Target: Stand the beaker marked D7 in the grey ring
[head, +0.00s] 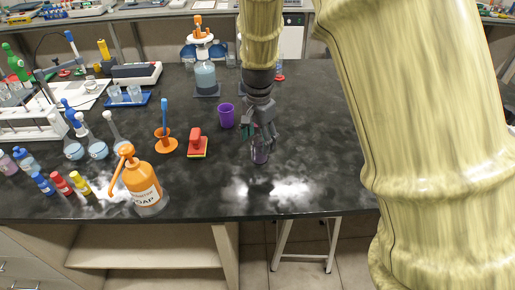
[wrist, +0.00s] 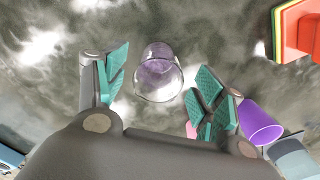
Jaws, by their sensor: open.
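A small clear glass beaker (head: 260,156) with a purple tint stands on the dark bench below my gripper (head: 257,138). In the wrist view the beaker (wrist: 158,80) lies between and beyond the green-padded fingers of my gripper (wrist: 162,88), with space on both sides. The fingers are apart and hold nothing. No D7 mark can be read on it. In the head view the gripper partly covers the beaker. I cannot make out the grey ring in either view.
A purple cup (head: 226,116) and a red block-like object (head: 197,144) stand left of my gripper. An orange soap bottle (head: 143,182), several flasks and small bottles fill the left side. A large reagent bottle (head: 205,75) stands behind. The bench front around the beaker is clear.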

